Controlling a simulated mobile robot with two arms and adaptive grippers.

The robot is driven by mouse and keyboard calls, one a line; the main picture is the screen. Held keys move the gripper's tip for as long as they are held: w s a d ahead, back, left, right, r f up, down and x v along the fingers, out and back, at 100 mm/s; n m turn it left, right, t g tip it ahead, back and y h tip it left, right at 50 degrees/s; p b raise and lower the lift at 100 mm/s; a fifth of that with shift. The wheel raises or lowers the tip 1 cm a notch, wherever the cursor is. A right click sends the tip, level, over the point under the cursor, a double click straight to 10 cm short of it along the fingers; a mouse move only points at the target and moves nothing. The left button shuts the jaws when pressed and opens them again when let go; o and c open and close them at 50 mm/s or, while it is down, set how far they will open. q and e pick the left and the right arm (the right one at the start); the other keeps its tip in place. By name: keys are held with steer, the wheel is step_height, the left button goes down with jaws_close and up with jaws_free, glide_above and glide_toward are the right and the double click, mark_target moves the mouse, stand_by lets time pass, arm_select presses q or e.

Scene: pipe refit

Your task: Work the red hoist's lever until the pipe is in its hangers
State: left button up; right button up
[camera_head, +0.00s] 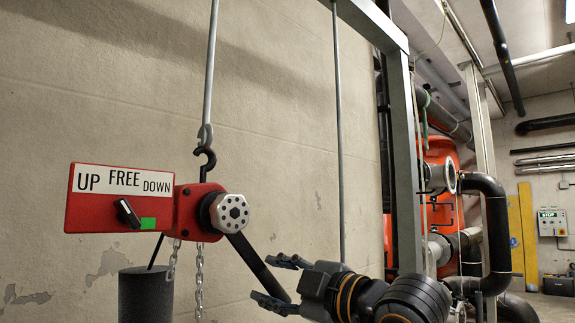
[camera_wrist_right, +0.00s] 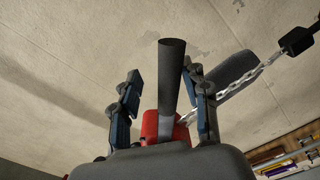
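The red hoist (camera_head: 190,212) hangs from a black hook (camera_head: 205,160) before the wall. The dark lever (camera_head: 258,262) slopes down to the right from the hub. My right gripper (camera_head: 280,282) is open at the lever's lower end. In the wrist view, the lever (camera_wrist_right: 172,80) stands between the open fingers (camera_wrist_right: 165,95) with gaps on both sides. A dark grey cylinder (camera_head: 146,295) is below the plate; I cannot tell if it is the pipe. My left gripper is not in view.
A chain (camera_head: 199,280) hangs below the hoist; the wrist view shows a chain ending at a black block (camera_wrist_right: 297,41). A grey steel post (camera_head: 405,160) stands right of the hoist. Black pipework (camera_head: 492,230) and orange equipment (camera_head: 441,160) are farther back.

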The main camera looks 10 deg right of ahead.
steer(key=shift+w+d+r, duration=0.35)
steer(key=shift+d+r, duration=0.15)
steer(key=shift+d, duration=0.15)
steer(key=r, duration=0.1)
steer(key=d+r+n+p, duration=0.1)
steer(key=w+r+p, duration=0.1)
steer(key=shift+d+n, duration=0.25)
steer(key=shift+n, duration=0.05)
steer(key=shift+w+d+r+p, duration=0.1)
steer(key=shift+d+r+p, duration=0.05)
steer(key=shift+r+p, duration=0.15)
steer(key=shift+w+d+r+n+p, duration=0.15)
steer(key=shift+r+n+p, duration=0.15)
steer(key=shift+r+p, duration=0.25)
steer(key=shift+w+d+r+n+p, duration=0.1)
steer(key=shift+d+r+n+p, duration=0.2)
steer(key=shift+r, duration=0.4)
steer(key=shift+w+d+r+n+p, duration=0.1)
steer(key=shift+r+n+p, duration=0.2)
steer(key=shift+r+p, duration=0.25)
